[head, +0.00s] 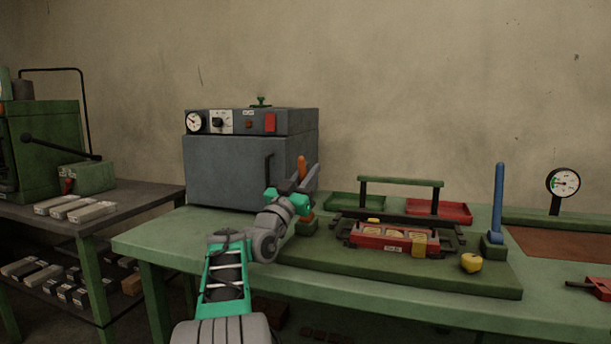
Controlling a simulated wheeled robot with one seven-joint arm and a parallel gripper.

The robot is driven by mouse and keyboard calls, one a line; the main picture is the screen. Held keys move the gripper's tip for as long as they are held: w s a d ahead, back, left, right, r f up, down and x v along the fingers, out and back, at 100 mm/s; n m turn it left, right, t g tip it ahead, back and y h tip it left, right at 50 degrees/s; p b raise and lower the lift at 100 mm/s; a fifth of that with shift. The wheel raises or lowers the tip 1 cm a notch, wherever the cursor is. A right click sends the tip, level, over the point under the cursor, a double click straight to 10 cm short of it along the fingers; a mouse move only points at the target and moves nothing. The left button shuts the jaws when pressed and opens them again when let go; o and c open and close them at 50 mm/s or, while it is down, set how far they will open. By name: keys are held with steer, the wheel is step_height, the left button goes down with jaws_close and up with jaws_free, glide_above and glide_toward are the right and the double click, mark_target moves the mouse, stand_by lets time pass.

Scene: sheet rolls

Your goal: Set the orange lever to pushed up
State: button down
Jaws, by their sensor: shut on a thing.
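The orange lever (302,167) stands on a small green base (306,228) at the left end of the green board, in front of the grey oven's right side. It looks near upright. My gripper (303,194) is shut on the orange lever around its middle. The lever's tip shows above the gripper and a short orange part shows below it. The fingers and the middle of the lever are partly hidden by my wrist.
A grey oven (225,170) stands close behind and left. Right of the lever are a red crate (392,241) in a dark frame with a green bar (400,182), a blue lever (499,200) and a yellow knob (471,263). Green and red trays lie behind.

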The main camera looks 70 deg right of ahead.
steer(key=c, duration=1.3)
jaws_free()
steer(key=v, duration=0.8)
steer(key=shift+c, duration=0.2)
